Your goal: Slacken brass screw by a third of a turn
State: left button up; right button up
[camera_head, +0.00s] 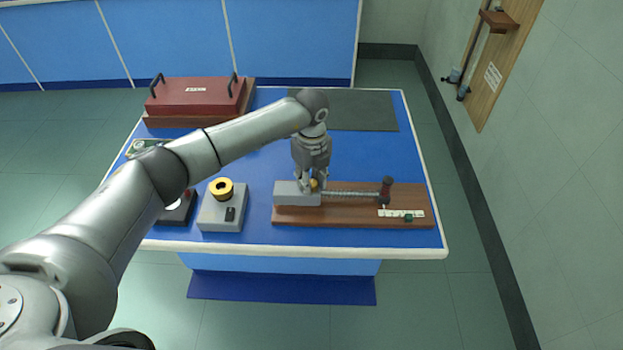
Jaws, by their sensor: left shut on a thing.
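The brass screw (314,184) shows as a small gold knob at the right end of a grey block (291,193) on a brown wooden board (346,215). My left gripper (313,183) points down over the block and is shut on the brass screw, its fingers hiding much of it. A spring-like threaded rod (350,194) runs right from the block to a dark red post (386,190). A white scale strip (402,213) with a small green piece (408,218) lies at the board's right. My right gripper is not in view.
A grey box with a yellow-black knob (221,188) stands left of the board, with another device (178,208) partly behind my arm. A red case (197,95) and a dark mat (345,108) lie at the back. Blue bench top is clear behind the board.

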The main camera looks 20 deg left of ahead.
aim_at(311, 182)
pick_arm(q)
jog(key=o, duration=1)
jog(key=shift+r, duration=0.15)
notch_tip(311, 182, up, 12)
jog(key=shift+f, duration=0.1)
